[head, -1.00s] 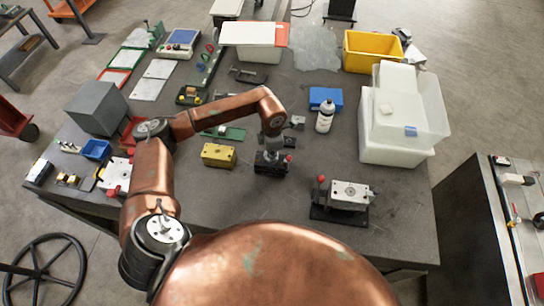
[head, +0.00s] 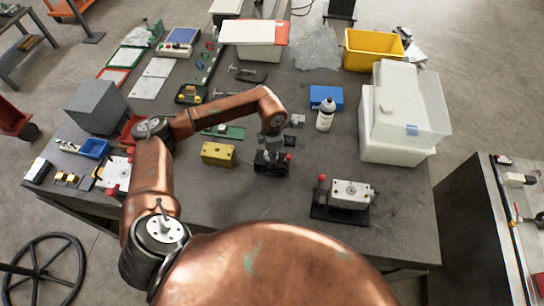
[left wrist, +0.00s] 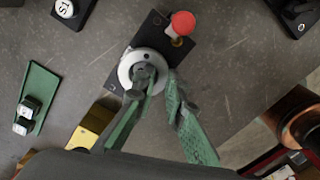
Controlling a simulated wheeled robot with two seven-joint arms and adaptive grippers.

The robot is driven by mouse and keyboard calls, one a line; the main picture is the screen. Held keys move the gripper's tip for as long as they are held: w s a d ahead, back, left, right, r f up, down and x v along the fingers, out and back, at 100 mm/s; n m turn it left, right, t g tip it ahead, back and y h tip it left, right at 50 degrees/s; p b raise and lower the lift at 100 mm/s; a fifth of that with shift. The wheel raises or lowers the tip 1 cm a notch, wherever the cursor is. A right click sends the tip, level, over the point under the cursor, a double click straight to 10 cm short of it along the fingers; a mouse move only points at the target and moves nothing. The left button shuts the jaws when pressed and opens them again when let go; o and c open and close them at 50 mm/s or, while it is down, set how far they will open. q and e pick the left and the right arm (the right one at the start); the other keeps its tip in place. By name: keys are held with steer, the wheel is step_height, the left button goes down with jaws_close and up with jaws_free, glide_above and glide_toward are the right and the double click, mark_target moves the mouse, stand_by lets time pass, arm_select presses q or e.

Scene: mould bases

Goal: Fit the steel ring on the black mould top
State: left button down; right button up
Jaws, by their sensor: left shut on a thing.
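The black mould top (head: 265,167) is a dark block with a red knob near the middle of the table. It also shows in the left wrist view (left wrist: 117,84), with its red knob (left wrist: 183,23) at the upper right. The pale steel ring (left wrist: 127,72) is over the block's upper face. My left gripper (head: 271,149) points down over the block and is shut on the ring; its green fingers (left wrist: 158,88) hide part of it. I cannot tell whether the ring is seated or just above the block. My right gripper is not in view.
A yellow block (head: 218,154) stands close left of the black one. A steel-topped mould base (head: 349,194) with a red knob stands to the right. A white bottle (head: 325,117), a blue box (head: 326,96) and clear bins (head: 400,150) are behind.

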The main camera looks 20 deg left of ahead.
arm_select(q)
steer(key=shift+r, duration=0.5)
steer(key=c, duration=1.9)
jaws_free()
step_height(320, 180, up, 12)
